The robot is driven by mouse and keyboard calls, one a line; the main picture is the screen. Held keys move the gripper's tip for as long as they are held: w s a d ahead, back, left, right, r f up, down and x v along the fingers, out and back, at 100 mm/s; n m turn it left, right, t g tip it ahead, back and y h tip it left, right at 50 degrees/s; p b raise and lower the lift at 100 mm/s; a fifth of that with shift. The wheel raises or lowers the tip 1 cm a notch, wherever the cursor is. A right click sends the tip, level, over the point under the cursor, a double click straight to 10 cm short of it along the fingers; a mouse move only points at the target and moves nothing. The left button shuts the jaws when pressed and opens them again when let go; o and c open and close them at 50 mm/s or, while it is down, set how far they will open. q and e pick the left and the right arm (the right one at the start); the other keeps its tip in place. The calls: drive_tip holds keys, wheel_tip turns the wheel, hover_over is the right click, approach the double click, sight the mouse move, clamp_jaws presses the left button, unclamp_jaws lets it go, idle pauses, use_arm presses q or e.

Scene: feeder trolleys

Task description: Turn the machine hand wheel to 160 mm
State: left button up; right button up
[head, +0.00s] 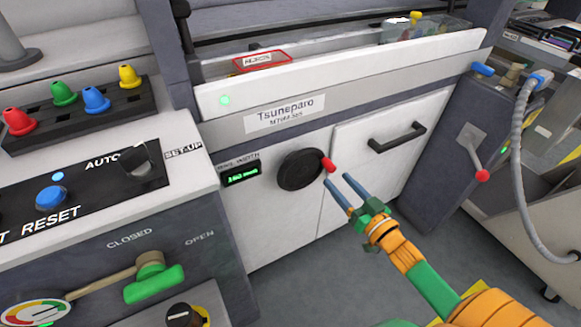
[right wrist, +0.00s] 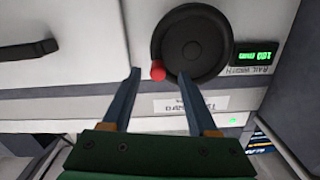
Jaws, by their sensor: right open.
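The hand wheel (head: 301,170) is a black disc on the white machine front, with a red knob (head: 328,164) at its right edge. In the right wrist view the wheel (right wrist: 193,43) shows upside down, and the knob (right wrist: 157,71) appears between the two fingertips (right wrist: 159,73). I cannot tell whether they touch it. My left gripper is out of view.
A drawer handle (head: 397,137) sticks out right of the wheel. A control panel with a blue reset button (head: 51,197) and a green-handled lever (head: 153,284) stand at left. A grey unit with a red-knobbed lever (head: 482,175) stands at right. The floor before the machine is clear.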

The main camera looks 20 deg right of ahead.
sight(334, 170)
drive_tip(key=w, duration=0.4)
drive_tip(key=w+b, duration=0.1)
drive_tip(key=w, duration=0.1)
drive_tip(key=shift+r, duration=0.35)
drive_tip(key=shift+a, duration=0.1)
clamp_jaws()
drive_tip(key=shift+r, duration=0.15)
idle(0.8)
